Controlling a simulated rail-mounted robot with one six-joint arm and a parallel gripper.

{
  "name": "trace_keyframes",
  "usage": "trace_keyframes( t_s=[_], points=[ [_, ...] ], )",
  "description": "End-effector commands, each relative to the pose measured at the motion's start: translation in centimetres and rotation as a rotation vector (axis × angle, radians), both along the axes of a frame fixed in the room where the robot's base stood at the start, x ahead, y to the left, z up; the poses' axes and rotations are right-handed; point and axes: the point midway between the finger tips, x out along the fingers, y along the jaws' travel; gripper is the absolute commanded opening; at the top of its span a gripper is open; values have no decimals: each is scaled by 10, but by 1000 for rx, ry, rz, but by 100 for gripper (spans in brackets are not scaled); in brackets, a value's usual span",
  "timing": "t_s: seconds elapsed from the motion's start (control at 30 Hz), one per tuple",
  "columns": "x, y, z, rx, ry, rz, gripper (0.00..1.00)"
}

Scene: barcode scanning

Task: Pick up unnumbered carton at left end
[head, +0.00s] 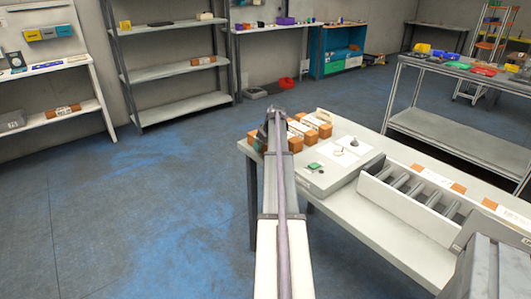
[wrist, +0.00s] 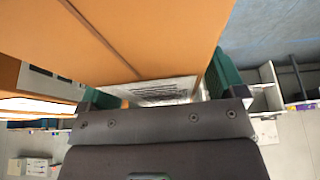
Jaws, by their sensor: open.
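Several orange-brown cartons with white labels stand in a row at the far left end of the white table (head: 345,205). The carton at the left end (head: 258,146) is mostly hidden behind my arm in the head view. My gripper (head: 272,116) is over that end of the row. In the wrist view a large orange carton (wrist: 150,35) fills the upper picture, very close, with a white printed label (wrist: 165,91) on it. My gripper (wrist: 160,85) is open, its green fingers on either side of the labelled face. Contact cannot be told.
Other cartons (head: 310,132) stand close to the right of my gripper. Shelves (head: 175,70) stand at the back left; the floor left of the table is clear.

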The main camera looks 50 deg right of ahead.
Motion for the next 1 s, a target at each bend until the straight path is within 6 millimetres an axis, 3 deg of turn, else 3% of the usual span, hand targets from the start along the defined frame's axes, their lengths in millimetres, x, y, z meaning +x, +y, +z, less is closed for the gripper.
trace_keyframes(
  t_s=[0.1, 0.8, 1.0],
  points=[
    [0, 0, 3, 0, 0, 0, 88],
    [0, 0, 3, 0, 0, 0, 21],
    [0, 0, 3, 0, 0, -1, 21]
  ],
)
